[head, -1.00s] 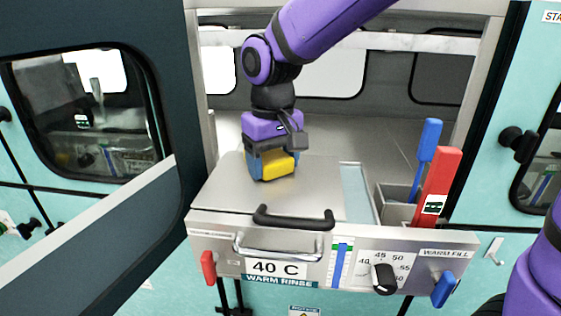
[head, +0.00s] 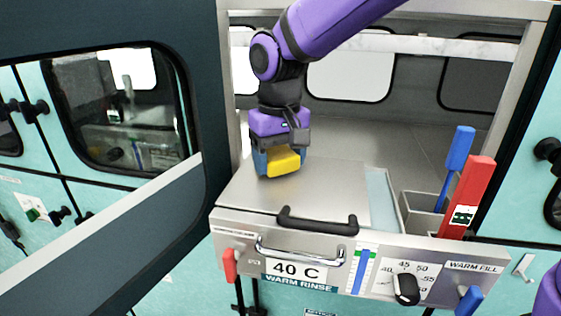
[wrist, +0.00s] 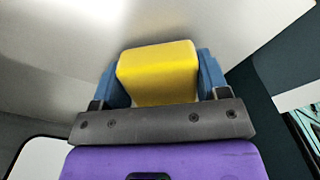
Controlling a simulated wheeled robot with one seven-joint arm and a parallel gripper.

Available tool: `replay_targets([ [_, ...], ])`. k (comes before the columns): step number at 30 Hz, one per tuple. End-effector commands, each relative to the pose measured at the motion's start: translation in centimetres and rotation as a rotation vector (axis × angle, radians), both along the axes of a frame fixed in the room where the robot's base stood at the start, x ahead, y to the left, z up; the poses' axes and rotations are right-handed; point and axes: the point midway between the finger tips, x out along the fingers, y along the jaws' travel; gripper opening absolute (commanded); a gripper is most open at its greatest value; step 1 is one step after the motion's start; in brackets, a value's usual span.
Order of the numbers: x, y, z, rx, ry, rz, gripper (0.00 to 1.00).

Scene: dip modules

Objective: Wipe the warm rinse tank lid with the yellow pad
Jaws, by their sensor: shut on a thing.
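The yellow pad (head: 284,161) is held between the blue fingers of my gripper (head: 277,163). The wrist view also shows the pad (wrist: 158,72) clamped between both fingers. The warm rinse tank lid (head: 325,190) is a flat grey metal plate with a black handle (head: 317,221) at its front edge. My gripper points down over the back left part of the lid. The pad is at or just above the lid; I cannot tell whether it touches. The tank front carries a "40 C WARM RINSE" label (head: 297,276).
Right of the lid are a pale open strip (head: 383,195) and a bin holding a blue-handled tool (head: 459,149) and a red one (head: 468,195). The front panel has a black knob (head: 406,289), a red lever (head: 229,265) and a blue lever (head: 470,301). A dark door frame stands left.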

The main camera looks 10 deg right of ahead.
Motion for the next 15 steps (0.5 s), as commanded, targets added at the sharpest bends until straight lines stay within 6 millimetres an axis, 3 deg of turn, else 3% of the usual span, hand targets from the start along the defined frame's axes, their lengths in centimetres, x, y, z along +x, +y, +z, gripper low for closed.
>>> replay_targets([
  [15,0.0,0.0,4.5,-0.001,-0.001,0.0,0.42],
])
